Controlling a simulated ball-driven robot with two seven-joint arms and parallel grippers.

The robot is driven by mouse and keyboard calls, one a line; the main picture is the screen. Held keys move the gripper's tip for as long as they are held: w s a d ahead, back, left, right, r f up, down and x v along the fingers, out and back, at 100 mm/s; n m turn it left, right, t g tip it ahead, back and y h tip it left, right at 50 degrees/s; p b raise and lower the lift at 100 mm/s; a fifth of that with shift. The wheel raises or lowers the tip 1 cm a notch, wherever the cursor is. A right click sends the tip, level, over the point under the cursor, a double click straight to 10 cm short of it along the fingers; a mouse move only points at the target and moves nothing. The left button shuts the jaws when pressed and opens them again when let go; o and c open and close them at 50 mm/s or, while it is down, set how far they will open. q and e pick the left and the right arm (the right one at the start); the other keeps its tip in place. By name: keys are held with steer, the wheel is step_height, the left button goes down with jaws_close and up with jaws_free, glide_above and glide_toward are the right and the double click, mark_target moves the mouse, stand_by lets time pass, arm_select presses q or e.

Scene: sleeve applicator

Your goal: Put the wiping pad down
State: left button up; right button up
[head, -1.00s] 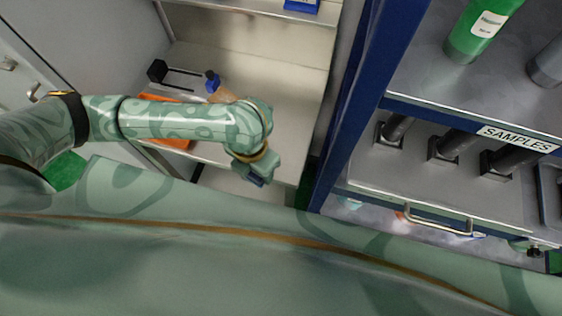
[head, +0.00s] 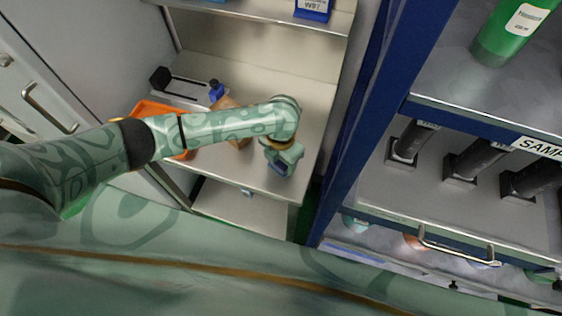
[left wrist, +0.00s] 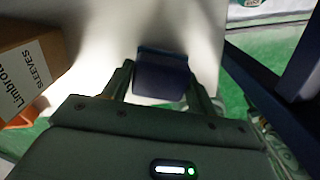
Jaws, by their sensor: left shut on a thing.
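The wiping pad (left wrist: 162,76) is a dark blue block between the fingers of my left gripper (left wrist: 160,84) in the left wrist view. The gripper is shut on it. In the head view my left gripper (head: 283,163) is over the right front part of a pale cabinet shelf (head: 303,120), near its front edge. The pad is mostly hidden by the gripper there. I cannot tell whether the pad touches the shelf. My right gripper is not in view.
A cardboard sleeves box (left wrist: 32,72) stands left of the gripper. An orange tray (head: 150,108), a blue-capped item (head: 216,91) and a black-ended fixture (head: 160,79) are also on the shelf. A blue rack post (head: 355,120) rises close on the right. The back right shelf is clear.

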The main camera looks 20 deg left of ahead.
arm_select(q)
steer(key=shift+f, duration=0.45)
steer(key=shift+f, duration=0.1)
steer(key=o, duration=0.9)
steer(key=shift+r, duration=0.4)
step_height(320, 180, up, 11)
steer(key=p, duration=0.3)
steer(key=shift+r, duration=0.2)
